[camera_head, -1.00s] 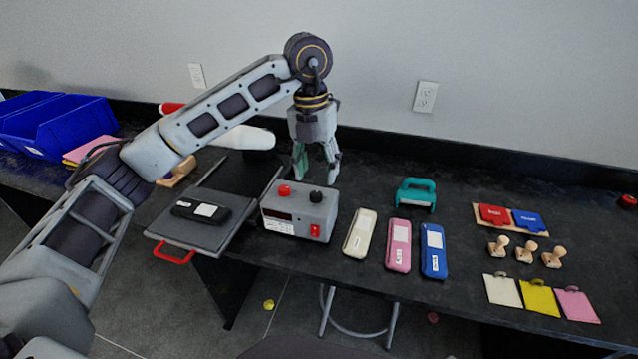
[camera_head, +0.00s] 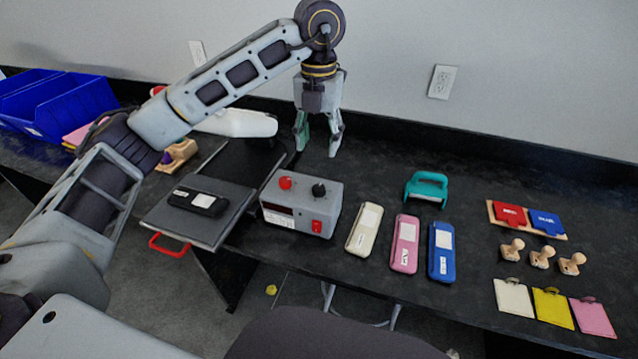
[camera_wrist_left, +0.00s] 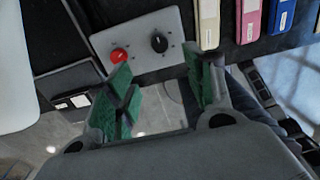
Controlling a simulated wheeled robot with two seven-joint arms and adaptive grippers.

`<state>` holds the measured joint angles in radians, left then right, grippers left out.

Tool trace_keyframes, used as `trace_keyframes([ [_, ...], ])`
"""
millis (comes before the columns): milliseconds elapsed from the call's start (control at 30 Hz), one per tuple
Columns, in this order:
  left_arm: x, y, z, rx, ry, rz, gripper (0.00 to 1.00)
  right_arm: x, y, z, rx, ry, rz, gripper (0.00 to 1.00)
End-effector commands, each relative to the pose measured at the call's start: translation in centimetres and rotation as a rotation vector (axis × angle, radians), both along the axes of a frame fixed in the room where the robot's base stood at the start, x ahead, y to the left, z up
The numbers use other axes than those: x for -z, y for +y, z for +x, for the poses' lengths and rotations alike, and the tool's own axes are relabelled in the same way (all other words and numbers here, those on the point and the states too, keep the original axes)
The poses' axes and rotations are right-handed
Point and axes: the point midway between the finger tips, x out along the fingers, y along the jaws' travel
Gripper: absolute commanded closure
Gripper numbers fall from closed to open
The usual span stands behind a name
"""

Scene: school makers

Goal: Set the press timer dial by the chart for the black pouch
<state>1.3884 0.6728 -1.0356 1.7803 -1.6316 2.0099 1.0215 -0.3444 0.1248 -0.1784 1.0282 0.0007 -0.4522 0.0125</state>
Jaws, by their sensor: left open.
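The black pouch (camera_head: 198,202) with a white label lies on the press plate (camera_head: 213,233) to the box's left. My left gripper (camera_head: 318,143) is open and empty, pointing down above and behind the box. In the left wrist view the dial (camera_wrist_left: 159,42) lies just beyond the spread green fingertips (camera_wrist_left: 160,78), apart from them. I cannot make out the chart. My right gripper is not in view.
Cream (camera_head: 364,230), pink (camera_head: 405,243) and blue (camera_head: 441,250) pouches lie right of the box. A teal handled tool (camera_head: 427,188) stands behind them. Stamps, ink pads and tags sit at far right. Blue bins (camera_head: 75,110) are at the left.

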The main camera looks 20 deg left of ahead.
Motion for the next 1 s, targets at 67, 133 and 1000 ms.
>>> trace_keyframes([
  [67, 0.2, 0.0, 0.0, 0.000, 0.001, 0.000, 0.47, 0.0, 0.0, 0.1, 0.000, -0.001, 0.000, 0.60],
  [133, 0.4, 0.0, 0.0, 0.001, 0.001, 0.000, 0.47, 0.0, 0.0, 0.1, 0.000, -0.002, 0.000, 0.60],
  [1000, 9.1, 0.0, -0.1, 0.000, 0.003, 0.000, 0.47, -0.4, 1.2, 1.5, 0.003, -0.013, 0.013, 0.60],
])
